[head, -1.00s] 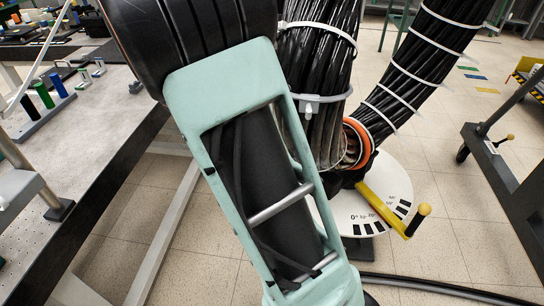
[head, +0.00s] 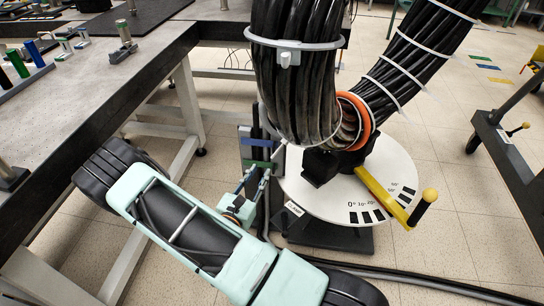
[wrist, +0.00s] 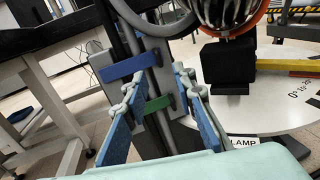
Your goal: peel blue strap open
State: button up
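The blue strap (wrist: 130,67) lies across a grey upright plate and dark cables in the wrist view. It also shows in the head view (head: 260,142). A green strap (wrist: 157,104) lies just below it. My gripper (wrist: 156,82) is open, with one blue-padded finger on each side of the view. The green strap shows between the fingers, and the blue strap is above and slightly left. In the head view my gripper (head: 259,175) is low in front of the plate. I cannot tell whether a finger touches either strap.
A round white dial plate (head: 395,170) with a yellow handle (head: 383,197) stands right of the straps. A thick black cable bundle (head: 300,85) hangs above. A dark-edged workbench (head: 150,55) is at left. Cables (head: 420,285) run along the floor.

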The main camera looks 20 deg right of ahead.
aim_at(258, 146)
jog(key=shift+n+t, duration=0.3)
jog(key=x, duration=0.3)
jog(key=b+x, duration=0.1)
jog(key=x, duration=0.3)
jog(key=f+b+x, duration=0.1)
jog(key=x, duration=0.3)
jog(key=shift+a+f, duration=0.1)
jog(key=shift+f, duration=0.05)
grip_shut()
